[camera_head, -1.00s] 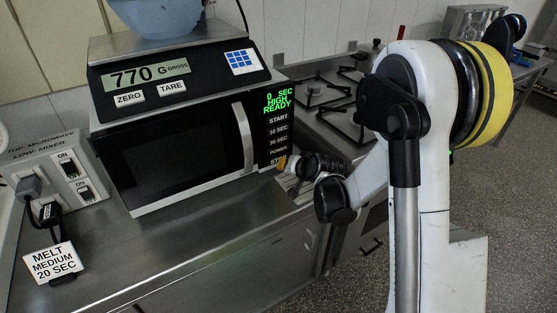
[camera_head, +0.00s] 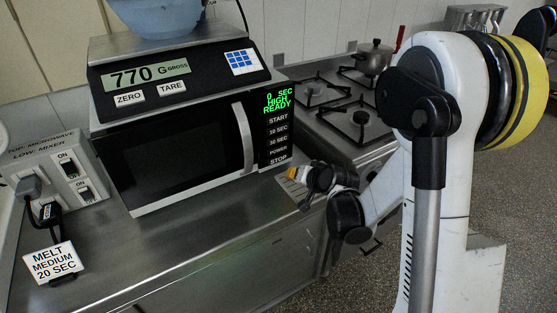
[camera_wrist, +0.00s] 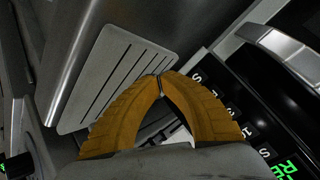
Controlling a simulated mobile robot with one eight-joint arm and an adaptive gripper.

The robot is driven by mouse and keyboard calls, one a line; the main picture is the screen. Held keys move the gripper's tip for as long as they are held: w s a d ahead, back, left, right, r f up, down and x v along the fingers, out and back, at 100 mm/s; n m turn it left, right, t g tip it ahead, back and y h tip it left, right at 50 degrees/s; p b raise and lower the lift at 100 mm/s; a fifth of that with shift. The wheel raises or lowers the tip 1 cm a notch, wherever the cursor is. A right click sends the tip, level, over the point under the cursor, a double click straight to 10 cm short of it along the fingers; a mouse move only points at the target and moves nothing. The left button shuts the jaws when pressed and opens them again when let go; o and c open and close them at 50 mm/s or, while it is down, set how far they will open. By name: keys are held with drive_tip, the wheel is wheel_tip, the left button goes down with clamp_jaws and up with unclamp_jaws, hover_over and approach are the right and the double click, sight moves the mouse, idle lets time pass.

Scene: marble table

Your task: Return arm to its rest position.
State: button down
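My arm (camera_head: 440,170) stands at the right of the head view, with its forearm folded down toward the counter. My gripper (camera_wrist: 162,82) shows in the wrist view as two orange ribbed fingers whose tips meet, with nothing held between them. In the head view only a small orange part of the gripper (camera_head: 293,173) shows, in front of the microwave's right lower corner. The rest of it is hidden by the wrist.
The microwave (camera_head: 185,155) carries a scale (camera_head: 150,85) with a blue bowl (camera_head: 160,15). A stove (camera_head: 335,105) with a pot (camera_head: 374,57) stands to the right. A switch box (camera_head: 75,180) and a sign (camera_head: 53,262) are at left. The front counter (camera_head: 200,240) is mostly clear.

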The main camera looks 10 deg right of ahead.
idle(0.4)
drive_tip(key=s+a+r+n+g, duration=0.1)
drive_tip(key=s+r, duration=0.5)
drive_tip(key=r, duration=0.1)
drive_tip(key=s+r+n+g+h, duration=0.1)
drive_tip(key=s+r+n, duration=0.1)
drive_tip(key=s, duration=0.9)
drive_tip(key=s+r+n+g+h, duration=0.1)
drive_tip(key=s+r, duration=0.4)
drive_tip(key=s, duration=0.6)
drive_tip(key=shift+n, duration=0.4)
